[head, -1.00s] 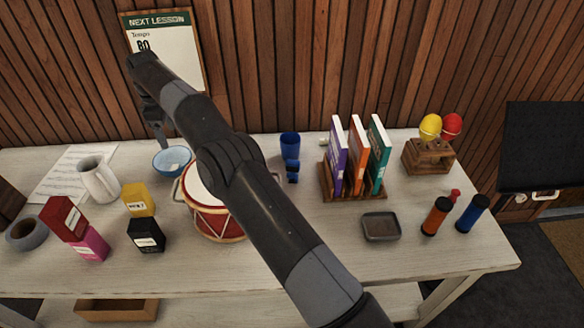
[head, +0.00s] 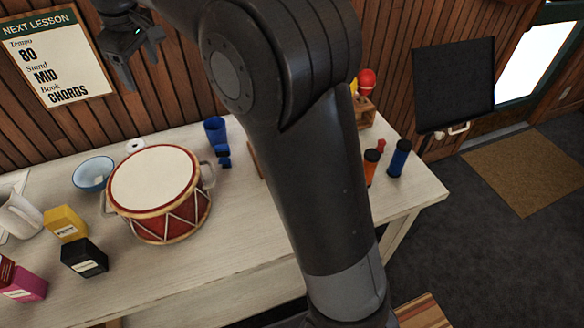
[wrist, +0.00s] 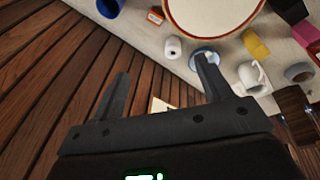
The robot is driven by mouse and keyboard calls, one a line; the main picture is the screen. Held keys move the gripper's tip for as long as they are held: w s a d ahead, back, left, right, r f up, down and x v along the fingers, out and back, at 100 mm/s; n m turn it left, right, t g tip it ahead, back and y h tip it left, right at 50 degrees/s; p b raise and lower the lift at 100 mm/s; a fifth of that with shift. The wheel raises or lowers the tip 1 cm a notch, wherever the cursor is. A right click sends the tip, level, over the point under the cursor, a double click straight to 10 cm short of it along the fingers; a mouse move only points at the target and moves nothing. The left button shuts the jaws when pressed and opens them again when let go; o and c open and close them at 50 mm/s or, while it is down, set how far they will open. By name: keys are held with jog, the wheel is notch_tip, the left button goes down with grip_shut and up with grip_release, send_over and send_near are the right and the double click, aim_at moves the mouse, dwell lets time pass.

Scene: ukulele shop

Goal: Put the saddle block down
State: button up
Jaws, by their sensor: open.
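My gripper (head: 140,70) is open and empty, raised in front of the wood wall beside the lesson poster. In the wrist view its two fingers (wrist: 164,80) stand wide apart with nothing between them. A blue bowl (head: 85,169) sits on the table, below and to the left of the gripper in the head view. A small pale piece (head: 99,181) lies inside the bowl, apart from the gripper; it may be the saddle block, but it is too small to be sure. The bowl also shows in the wrist view (wrist: 197,60), behind one finger.
A red drum (head: 155,180) stands right of the bowl, with a white roll (head: 135,146) behind it. My arm hides the table's right middle. The front table strip is clear.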

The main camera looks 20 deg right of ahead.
jog(key=s+d+r+m+t, duration=0.15)
jog(key=s+d+m, duration=0.35)
jog(key=s+d, duration=1.05)
jog(key=s+d+f+m, duration=0.2)
jog(key=s+f, duration=0.3)
jog(key=s, duration=0.3)
jog(key=s+d+f+m+t, duration=0.1)
jog(key=s+d+f+m, duration=0.2)
jog(key=s+d+f, duration=0.2)
jog(key=s, duration=0.3)
jog(key=shift+s+m, duration=0.2)
jog(key=shift+m, duration=0.1)
jog(key=shift+o, duration=0.3)
jog(key=shift+t, duration=0.25)
